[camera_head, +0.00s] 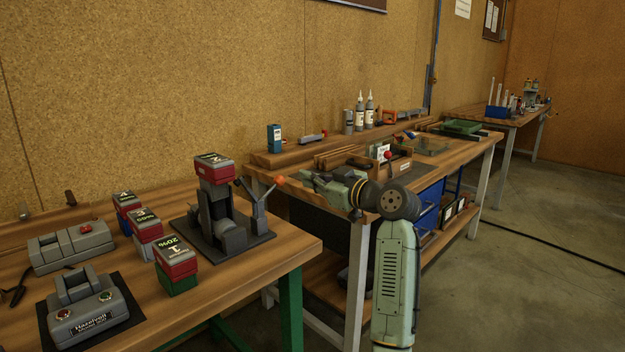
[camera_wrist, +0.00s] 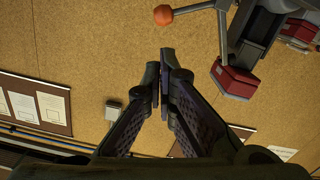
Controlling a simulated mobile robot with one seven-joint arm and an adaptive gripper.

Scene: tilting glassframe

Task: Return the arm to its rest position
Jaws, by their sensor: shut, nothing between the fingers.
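My gripper (camera_head: 308,178) is at the end of my green arm in the head view, pointing left over the gap between the two near benches. In the wrist view the gripper (camera_wrist: 163,82) has its two dark fingers together, with nothing between them. The fingers stand clear of any object there. My arm rises from the lower right, bends at a dark round joint and reaches left. It hides part of the second bench.
An orange ball-ended lever (camera_head: 280,180) is close left of my gripper; its ball (camera_wrist: 163,15) also shows in the wrist view. A machine holding a red-topped battery (camera_head: 212,168) stands beside it. Several batteries sit on the left bench (camera_head: 215,290). Floor (camera_head: 520,300) at right is open.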

